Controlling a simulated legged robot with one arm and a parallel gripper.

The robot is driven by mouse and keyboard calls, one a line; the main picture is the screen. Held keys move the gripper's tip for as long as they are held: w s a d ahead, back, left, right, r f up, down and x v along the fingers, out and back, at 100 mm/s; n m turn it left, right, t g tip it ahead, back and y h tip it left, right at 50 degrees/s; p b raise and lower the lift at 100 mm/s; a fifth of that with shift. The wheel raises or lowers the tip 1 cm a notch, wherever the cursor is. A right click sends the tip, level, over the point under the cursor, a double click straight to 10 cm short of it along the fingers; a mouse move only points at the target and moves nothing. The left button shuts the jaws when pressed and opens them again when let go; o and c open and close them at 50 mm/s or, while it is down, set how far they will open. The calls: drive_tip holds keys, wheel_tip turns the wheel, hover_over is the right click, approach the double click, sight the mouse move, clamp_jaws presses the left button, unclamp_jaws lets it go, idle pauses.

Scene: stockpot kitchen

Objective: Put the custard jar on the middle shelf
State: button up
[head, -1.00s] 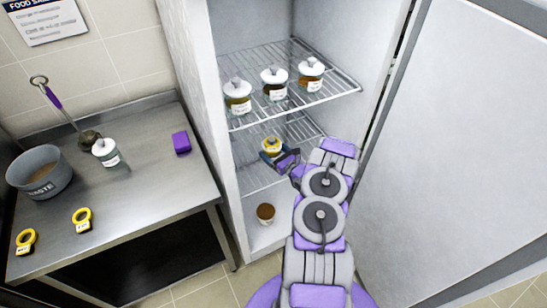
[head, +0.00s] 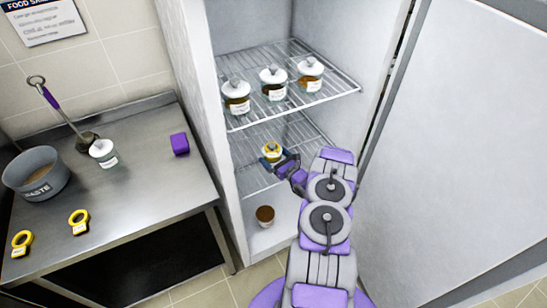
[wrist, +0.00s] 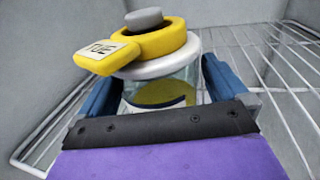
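The custard jar (head: 272,152) has yellow contents, a white lid with a grey knob, and a yellow ring with a "TUE" tag around the lid. It is upright inside the open fridge, at the middle wire shelf (head: 307,134). In the wrist view, the jar (wrist: 160,92) stands between the blue fingers of my gripper (wrist: 160,88), which is shut on it. My gripper also shows in the head view (head: 280,160), reaching in from the front right. The jar's base is hidden, so I cannot tell whether it touches the shelf.
Three white-lidded jars (head: 273,84) stand on the top shelf (head: 334,86). A brown-filled cup (head: 265,215) sits at the fridge bottom. The fridge door (head: 455,140) is open right. The counter (head: 135,195) holds a waste pot (head: 37,183), a jar (head: 103,153), a purple block (head: 180,144) and two yellow rings (head: 79,222).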

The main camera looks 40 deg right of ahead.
drive_tip(key=s+p, duration=0.3)
drive_tip(key=s, duration=0.9)
drive_tip(key=shift+s, duration=0.1)
idle(0.5)
